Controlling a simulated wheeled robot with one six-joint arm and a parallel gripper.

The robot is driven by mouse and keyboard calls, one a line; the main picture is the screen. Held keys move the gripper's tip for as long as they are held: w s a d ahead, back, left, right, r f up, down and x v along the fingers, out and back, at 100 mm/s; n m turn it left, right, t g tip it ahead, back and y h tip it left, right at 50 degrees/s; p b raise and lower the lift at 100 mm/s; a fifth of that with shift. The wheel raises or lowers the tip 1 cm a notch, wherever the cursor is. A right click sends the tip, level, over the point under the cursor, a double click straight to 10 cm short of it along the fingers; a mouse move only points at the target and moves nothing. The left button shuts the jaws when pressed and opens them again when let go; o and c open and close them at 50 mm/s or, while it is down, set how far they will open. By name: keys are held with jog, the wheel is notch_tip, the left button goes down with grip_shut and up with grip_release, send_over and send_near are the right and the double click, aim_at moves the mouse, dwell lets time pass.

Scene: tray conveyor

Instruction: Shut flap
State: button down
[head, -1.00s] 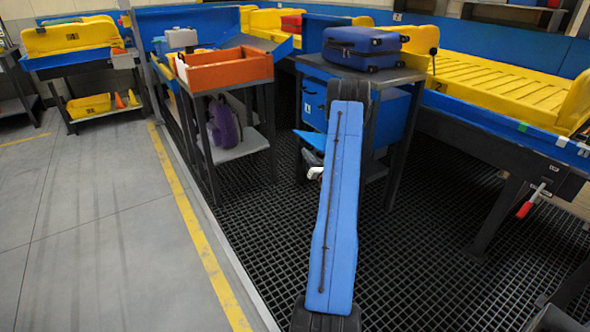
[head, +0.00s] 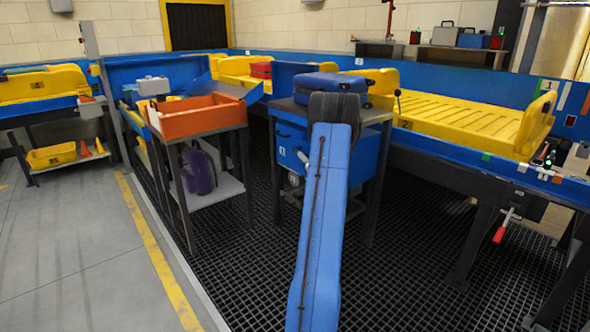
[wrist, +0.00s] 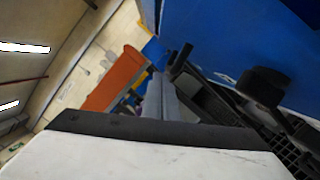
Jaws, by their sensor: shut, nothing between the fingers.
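A blue box (head: 290,142) with a dark handle and a small white label sits under the table, left of my blue arm in the head view. Its front panel, which looks like the flap, appears upright there. My arm covers its right part, so I cannot tell if it is fully closed. In the wrist view a large blue panel (wrist: 235,35) fills the upper right, with a black knob-like part below it. My gripper (wrist: 172,75) is shut and empty, close beside the panel's lower left edge. I cannot tell whether it touches. My arm mostly hides the gripper in the head view.
A dark blue suitcase (head: 330,86) lies on the table above the box. An orange tray (head: 203,117) stands on a stand to the left, with a purple backpack (head: 199,170) beneath. A yellow conveyor (head: 450,118) runs to the right. The grated floor is clear in front.

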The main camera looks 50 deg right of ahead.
jog(key=s+d+r, duration=0.1)
jog(key=d+r, duration=0.1)
jog(key=d, duration=0.3)
jog(key=shift+s+d+r, duration=0.2)
jog(key=shift+d+r, duration=0.1)
jog(key=shift+r, duration=0.1)
